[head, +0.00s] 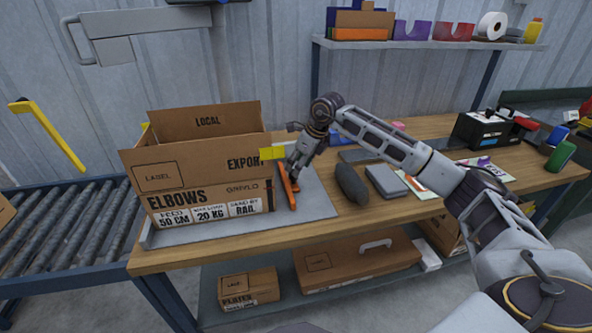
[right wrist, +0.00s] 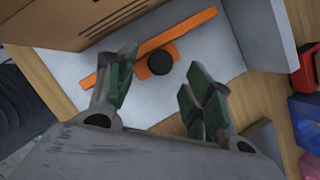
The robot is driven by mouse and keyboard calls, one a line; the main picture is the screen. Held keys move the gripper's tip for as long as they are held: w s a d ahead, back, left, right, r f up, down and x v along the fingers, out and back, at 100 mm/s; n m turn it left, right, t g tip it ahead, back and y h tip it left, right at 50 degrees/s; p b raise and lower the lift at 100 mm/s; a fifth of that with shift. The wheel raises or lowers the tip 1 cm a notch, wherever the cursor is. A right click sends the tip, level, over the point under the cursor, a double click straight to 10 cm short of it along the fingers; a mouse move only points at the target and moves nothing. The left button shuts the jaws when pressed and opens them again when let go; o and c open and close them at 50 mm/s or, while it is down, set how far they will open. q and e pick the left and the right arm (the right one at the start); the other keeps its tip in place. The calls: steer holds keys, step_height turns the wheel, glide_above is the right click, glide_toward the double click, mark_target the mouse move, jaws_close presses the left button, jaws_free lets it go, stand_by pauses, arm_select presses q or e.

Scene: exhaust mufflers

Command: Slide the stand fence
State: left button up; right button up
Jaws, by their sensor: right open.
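The orange fence (head: 288,187) lies on the grey stand (head: 316,205), just right of the open cardboard box marked ELBOWS (head: 200,175). In the right wrist view the fence (right wrist: 125,57) runs slantwise beside the box, with a round black knob (right wrist: 160,63) on an orange tab at its middle. My right gripper (head: 290,165) is over the fence in the head view. In the wrist view its dark green fingers (right wrist: 160,85) are spread, with the knob beyond and between them; I cannot tell whether they touch the fence. My left gripper is not in view.
A dark rounded object (head: 351,185) and a grey block (head: 386,181) lie on the wooden table right of the stand. A roller conveyor (head: 70,230) is at the left. A yellow label (head: 272,153) is at the box's right corner. More boxes (head: 357,262) sit on the lower shelf.

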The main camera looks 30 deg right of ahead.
steer(key=v, duration=0.7)
steer(key=shift+r, duration=0.3)
